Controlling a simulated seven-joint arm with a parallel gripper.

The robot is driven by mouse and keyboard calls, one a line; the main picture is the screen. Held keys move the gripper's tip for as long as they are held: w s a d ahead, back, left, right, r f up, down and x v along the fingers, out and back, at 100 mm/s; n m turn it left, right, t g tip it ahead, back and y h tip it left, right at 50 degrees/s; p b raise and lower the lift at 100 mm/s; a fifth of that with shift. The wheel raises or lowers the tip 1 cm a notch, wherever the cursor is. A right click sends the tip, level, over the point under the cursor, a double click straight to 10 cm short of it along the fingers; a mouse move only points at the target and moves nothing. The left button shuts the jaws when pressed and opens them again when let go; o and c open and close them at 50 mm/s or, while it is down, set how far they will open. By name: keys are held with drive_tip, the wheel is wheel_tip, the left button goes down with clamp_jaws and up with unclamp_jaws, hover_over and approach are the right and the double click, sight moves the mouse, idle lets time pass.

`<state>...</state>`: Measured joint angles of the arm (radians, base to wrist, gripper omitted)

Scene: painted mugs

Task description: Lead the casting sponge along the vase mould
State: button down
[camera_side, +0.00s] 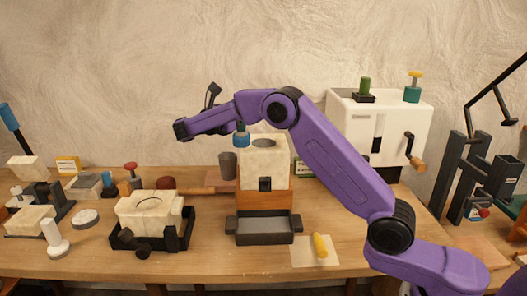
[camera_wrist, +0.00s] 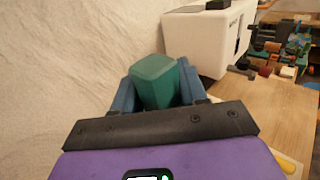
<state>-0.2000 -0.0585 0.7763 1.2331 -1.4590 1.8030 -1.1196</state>
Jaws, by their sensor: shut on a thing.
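My gripper (camera_wrist: 155,85) is shut on a teal-green block, which I take as the casting sponge (camera_wrist: 156,78). The block sits between the two blue fingers in the wrist view. In the side view the blue fingertips (camera_side: 240,135) show just above the left top edge of a cream block mould (camera_side: 263,165), which has a dark round opening on top and stands on a wooden base. Contact between sponge and mould cannot be told. A second cream mould (camera_side: 143,218) with a round opening sits in a black tray to the left. I cannot tell which is the vase mould.
A white machine (camera_side: 399,125) stands at the back right, also in the wrist view (camera_wrist: 208,42). A grey tray (camera_side: 263,226) is in front of the middle mould. A yellow-handled tool (camera_side: 320,245) lies to its right. Several small tools crowd the left.

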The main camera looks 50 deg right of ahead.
drive_tip(key=shift+r, duration=2.5)
